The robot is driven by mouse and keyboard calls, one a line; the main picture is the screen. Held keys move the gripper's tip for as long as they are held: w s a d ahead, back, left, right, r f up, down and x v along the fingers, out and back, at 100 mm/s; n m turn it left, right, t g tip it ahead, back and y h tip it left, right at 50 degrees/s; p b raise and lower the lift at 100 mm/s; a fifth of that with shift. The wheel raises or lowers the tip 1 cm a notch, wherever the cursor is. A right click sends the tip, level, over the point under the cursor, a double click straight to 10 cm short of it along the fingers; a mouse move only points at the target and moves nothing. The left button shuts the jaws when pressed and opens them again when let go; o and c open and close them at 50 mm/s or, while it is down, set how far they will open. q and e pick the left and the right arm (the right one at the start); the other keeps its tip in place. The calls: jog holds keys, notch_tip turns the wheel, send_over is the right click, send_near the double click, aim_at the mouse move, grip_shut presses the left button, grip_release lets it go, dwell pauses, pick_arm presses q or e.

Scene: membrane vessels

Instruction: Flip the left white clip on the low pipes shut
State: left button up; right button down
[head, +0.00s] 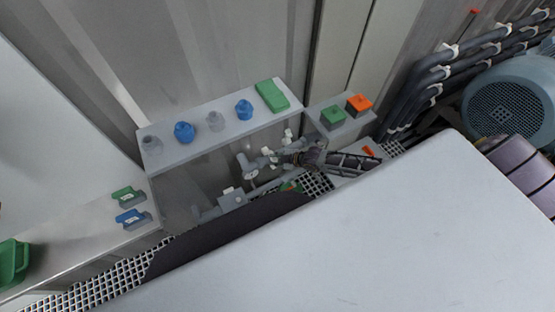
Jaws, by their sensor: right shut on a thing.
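The low grey pipes (243,160) stand in the gap below the grey shelf, with a round gauge-like face on them. A small white clip (267,152) shows on these pipes just left of my right gripper, and another white piece (289,133) shows above it. My right gripper (285,159) reaches in from the right and is shut at the pipes, on what looks like the white clip beside its fingertips. The fingers and pipes overlap, so the exact hold and the clip's angle are too small to tell. My left gripper is not in view.
The grey shelf (184,154) above holds blue and grey vessels and a green block (271,95). A lower ledge to the right bears a green box (333,117) and an orange box (358,104). A large pale surface (330,245) fills the front.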

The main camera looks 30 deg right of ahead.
jog(key=shift+s+a+f, duration=0.1)
jog(key=shift+s+f, duration=0.3)
jog(key=shift+f, duration=0.05)
jog(key=c, duration=1.4)
grip_release()
jog(key=shift+o, duration=0.6)
jog(key=shift+w+r, duration=0.1)
jog(key=shift+w, duration=0.1)
jog(key=shift+w, duration=0.1)
jog(key=shift+r, duration=0.1)
jog(key=v, duration=1.2)
jog(key=shift+w, duration=0.15)
